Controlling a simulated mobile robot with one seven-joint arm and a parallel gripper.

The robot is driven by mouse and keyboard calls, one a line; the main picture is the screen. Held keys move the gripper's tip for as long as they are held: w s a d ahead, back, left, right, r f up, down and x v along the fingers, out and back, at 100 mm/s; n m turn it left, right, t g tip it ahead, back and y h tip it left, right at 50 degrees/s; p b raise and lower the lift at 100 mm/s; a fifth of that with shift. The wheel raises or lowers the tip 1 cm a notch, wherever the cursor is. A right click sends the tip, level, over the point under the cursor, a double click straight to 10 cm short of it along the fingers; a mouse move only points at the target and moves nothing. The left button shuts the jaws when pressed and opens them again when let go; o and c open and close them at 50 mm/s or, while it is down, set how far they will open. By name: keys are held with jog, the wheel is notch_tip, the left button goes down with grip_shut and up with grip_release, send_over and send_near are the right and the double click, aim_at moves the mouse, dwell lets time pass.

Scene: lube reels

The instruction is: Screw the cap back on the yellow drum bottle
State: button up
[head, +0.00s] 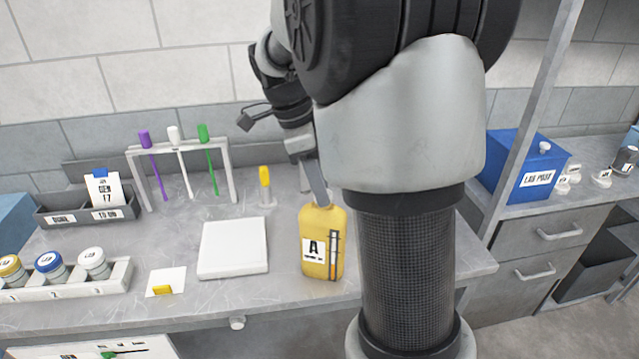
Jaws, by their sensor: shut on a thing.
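The yellow drum bottle (316,262) stands upright on the grey bench, right of the white slab. It has a white label with a black "A" and a dark-edged level strip. My gripper (320,194) points down at the top of the bottle, one long grey finger reaching its mouth. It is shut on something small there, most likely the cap. The cap is hidden by the finger and the bottle's top, so I cannot tell how it sits on the neck.
A white slab (233,248) lies left of the bottle. A small yellow-topped item (265,184) stands behind. A rack (184,146) holds purple, white and green sticks. A jar tray (70,284) and grey bin (77,214) are left. A blue box (510,165) stands right, beyond a metal post.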

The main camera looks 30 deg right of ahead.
jog(key=m+p, duration=0.1)
jog(key=m, duration=0.2)
jog(key=shift+w+r+g+y, duration=0.1)
jog(key=shift+g+y, duration=0.2)
jog(key=shift+g, duration=0.1)
jog(key=shift+m, duration=0.9)
jog(key=shift+d+m+g+y+p, duration=0.1)
jog(key=shift+m+g+y+p, duration=0.2)
jog(key=shift+m+p, duration=0.55)
jog(key=m+p, duration=0.1)
jog(key=m, duration=0.2)
jog(key=shift+w+d+m+y, duration=0.1)
jog(key=shift+m+y, duration=0.15)
jog(key=shift+y, duration=0.15)
